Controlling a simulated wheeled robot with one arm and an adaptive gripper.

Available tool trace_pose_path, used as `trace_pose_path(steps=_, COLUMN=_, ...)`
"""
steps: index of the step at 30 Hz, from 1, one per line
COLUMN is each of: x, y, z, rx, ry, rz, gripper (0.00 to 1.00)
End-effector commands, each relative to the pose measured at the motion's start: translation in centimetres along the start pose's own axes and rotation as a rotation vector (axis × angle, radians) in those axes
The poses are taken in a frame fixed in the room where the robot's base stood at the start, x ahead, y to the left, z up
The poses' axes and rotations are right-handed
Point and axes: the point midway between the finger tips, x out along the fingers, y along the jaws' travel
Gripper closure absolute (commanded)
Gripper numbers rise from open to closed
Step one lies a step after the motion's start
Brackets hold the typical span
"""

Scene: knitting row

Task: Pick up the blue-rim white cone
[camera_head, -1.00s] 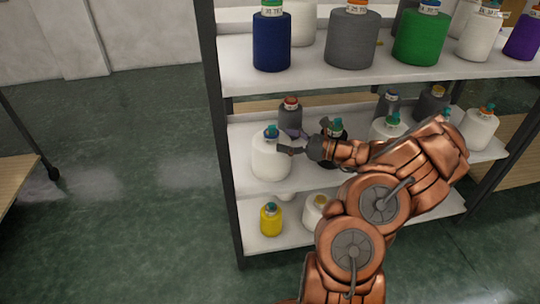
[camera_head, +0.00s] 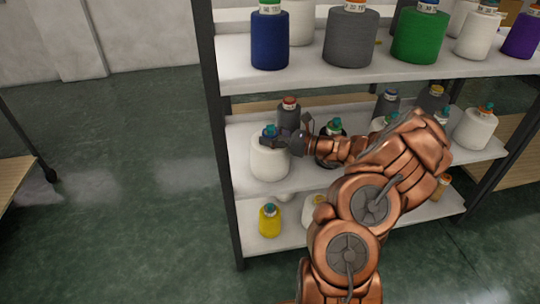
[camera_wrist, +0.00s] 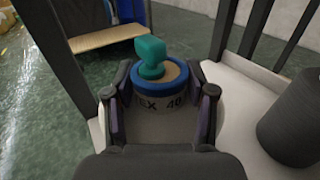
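The white cone with the blue rim (camera_wrist: 163,103) stands upright on the middle shelf, with a teal tip on top. In the head view the white cone (camera_head: 269,162) is at the shelf's left front, its top partly covered by my gripper (camera_head: 287,136). In the wrist view my gripper (camera_wrist: 161,108) has one finger on each side of the cone's labelled top. The fingers are spread, with a narrow gap to the rim on each side. The cone still rests on the shelf.
A dark grey cone (camera_head: 289,112) stands close behind, and a black cone (camera_head: 331,150) stands to the right. The upper shelf (camera_head: 300,75) with several cones is overhead. A yellow cone (camera_head: 270,220) is on the shelf below. A dark post (camera_head: 223,150) is at left.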

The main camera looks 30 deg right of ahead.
Motion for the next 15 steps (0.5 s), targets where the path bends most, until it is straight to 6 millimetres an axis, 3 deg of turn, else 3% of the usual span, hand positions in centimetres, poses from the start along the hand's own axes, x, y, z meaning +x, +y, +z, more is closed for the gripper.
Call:
trace_pose_path(steps=1, x=0.00, y=0.00, z=0.00, rx=0.000, ry=0.000, rz=0.000, gripper=0.53)
trace_pose_path(steps=15, x=-0.01, y=0.00, z=-0.02, rx=0.000, ry=0.000, rz=0.000, gripper=1.00)
